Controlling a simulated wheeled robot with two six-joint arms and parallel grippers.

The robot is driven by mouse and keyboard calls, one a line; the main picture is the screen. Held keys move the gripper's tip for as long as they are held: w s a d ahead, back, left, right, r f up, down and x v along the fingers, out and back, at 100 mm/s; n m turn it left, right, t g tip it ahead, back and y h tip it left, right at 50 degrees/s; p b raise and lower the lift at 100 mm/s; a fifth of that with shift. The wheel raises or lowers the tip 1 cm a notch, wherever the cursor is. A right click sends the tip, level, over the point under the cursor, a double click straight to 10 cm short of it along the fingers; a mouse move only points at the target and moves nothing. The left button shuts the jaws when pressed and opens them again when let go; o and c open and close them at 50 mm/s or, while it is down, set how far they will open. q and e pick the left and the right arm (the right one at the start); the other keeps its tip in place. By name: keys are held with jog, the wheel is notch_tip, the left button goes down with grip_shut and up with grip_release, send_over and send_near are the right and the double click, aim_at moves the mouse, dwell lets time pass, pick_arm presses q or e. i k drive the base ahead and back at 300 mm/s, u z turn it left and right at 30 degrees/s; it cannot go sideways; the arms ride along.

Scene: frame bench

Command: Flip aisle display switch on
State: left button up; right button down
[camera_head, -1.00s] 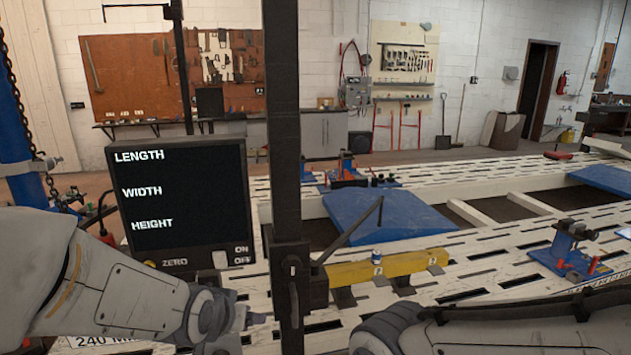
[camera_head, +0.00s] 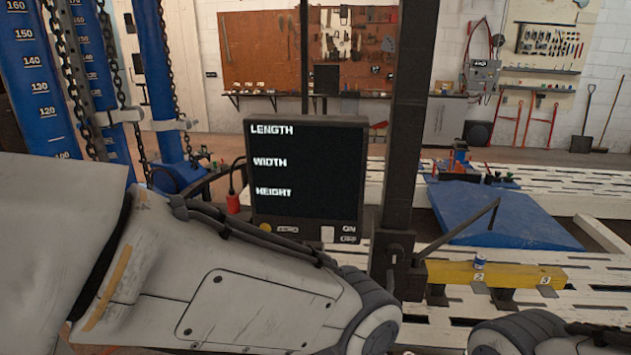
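The aisle display (camera_head: 308,180) is a dark box with the white words LENGTH, WIDTH and HEIGHT on a black face, with no figures beside them. Its small white switch (camera_head: 327,234) is at the lower right of its face, beside the ON and OFF labels. A yellow button (camera_head: 265,228) is at its lower left corner. My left arm reaches in from the left, below and in front of the display; its thick wrist end is right of and below the switch. No fingers of my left gripper show. My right arm shows only at the bottom right; its gripper is out of view.
A dark upright post (camera_head: 409,130) stands just right of the display. A yellow beam (camera_head: 510,273) with a small can (camera_head: 479,261) is farther right. Blue posts (camera_head: 165,80) with chains stand at the left. A blue ramp (camera_head: 500,217) lies on the slotted white bench.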

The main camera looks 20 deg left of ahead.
aim_at(326, 231)
jog(key=u, duration=2.9)
jog(key=k, duration=0.85)
jog(key=z, duration=1.65)
